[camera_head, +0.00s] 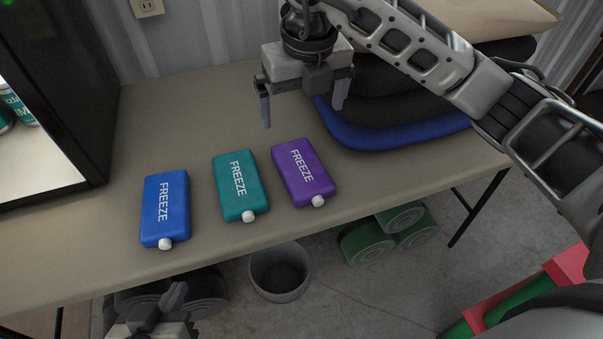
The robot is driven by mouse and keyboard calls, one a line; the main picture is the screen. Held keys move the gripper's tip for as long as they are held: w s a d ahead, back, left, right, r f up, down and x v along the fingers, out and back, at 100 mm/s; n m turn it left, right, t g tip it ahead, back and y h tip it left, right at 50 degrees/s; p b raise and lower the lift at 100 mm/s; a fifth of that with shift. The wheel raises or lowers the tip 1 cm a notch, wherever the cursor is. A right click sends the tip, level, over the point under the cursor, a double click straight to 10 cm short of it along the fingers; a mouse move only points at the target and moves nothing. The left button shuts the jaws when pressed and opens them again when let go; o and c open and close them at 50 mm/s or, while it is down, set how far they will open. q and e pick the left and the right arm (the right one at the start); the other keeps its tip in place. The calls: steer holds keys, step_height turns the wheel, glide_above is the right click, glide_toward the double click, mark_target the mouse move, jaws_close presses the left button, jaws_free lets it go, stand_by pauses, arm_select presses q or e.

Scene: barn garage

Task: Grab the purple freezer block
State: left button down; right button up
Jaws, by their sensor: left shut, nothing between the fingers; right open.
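The purple freezer block (303,173) lies flat on the table, the rightmost of three blocks, with its white cap toward the front edge. My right gripper (304,108) is open and empty, pointing down above the table, behind the purple block in the picture and apart from it. Its arm reaches in from the right. My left gripper (171,301) is shut and empty at the bottom left, in front of the table's edge and well away from the purple block. Nothing covers the purple block.
A teal block (239,186) and a blue block (165,208) lie left of the purple one. A dark blue-edged bag (390,136) sits right behind it. A black cabinet (78,85) stands at left. A grey bin (280,272) and green rolls (369,242) are on the floor.

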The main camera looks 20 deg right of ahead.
glide_above(301, 165)
steer(key=f, duration=0.9)
steer(key=shift+s+a+f, duration=0.15)
steer(key=shift+s+f, duration=0.05)
steer(key=shift+f, duration=0.1)
steer(key=f, duration=0.4)
steer(key=shift+d+f, duration=0.15)
steer(key=shift+d, duration=0.05)
steer(key=shift+f, duration=0.5)
steer(key=shift+w+r, duration=0.1)
steer(key=c, duration=1.3)
